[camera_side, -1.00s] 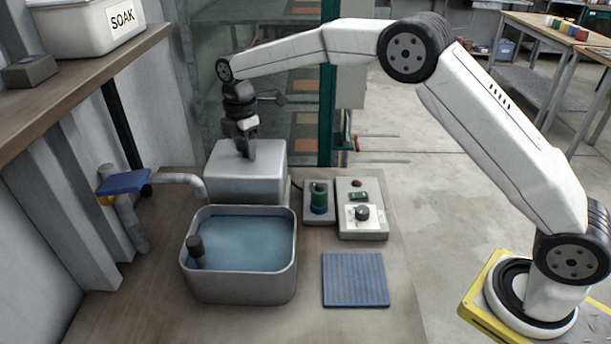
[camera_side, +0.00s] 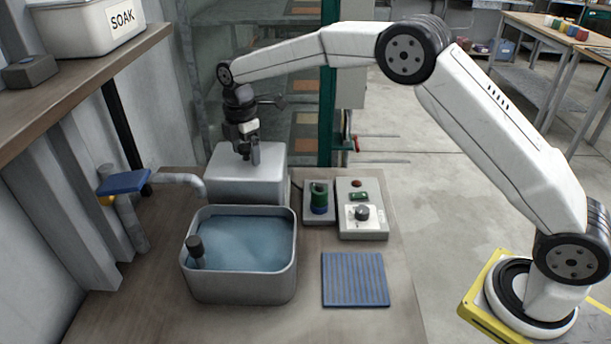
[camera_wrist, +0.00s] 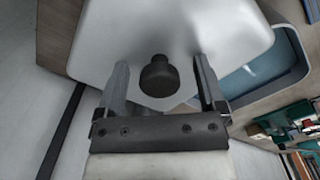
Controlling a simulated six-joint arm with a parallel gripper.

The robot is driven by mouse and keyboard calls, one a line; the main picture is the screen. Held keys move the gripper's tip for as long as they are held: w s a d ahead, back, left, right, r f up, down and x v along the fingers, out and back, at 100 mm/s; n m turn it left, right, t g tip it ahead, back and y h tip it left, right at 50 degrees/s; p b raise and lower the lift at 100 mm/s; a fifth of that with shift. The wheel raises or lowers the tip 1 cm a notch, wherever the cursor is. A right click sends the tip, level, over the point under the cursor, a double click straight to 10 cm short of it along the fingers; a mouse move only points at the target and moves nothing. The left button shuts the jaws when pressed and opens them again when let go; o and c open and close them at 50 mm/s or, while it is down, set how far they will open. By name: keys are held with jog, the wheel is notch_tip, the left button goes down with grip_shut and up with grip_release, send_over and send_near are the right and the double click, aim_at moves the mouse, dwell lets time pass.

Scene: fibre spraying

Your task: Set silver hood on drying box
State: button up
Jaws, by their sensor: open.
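The silver hood (camera_side: 232,185) stands level behind the water basin in the side view. Its pale top (camera_wrist: 105,35) fills much of the wrist view, with a dark round knob (camera_wrist: 159,76) on it. I cannot make out the drying box as a separate thing beneath the hood. My gripper (camera_side: 249,155) is open, pointing down just over the hood's top. In the wrist view my gripper (camera_wrist: 161,62) has one finger on each side of the knob, with a gap on both sides. In the side view the gripper hides the knob.
The grey basin (camera_side: 240,284) of water stands in front of the hood, with a pipe spout (camera_side: 182,179) and blue valve handle (camera_side: 124,183) at left.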

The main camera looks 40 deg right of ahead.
jog(key=shift+r, duration=0.1)
jog(key=shift+r, duration=3.85)
jog(key=shift+c, duration=0.4)
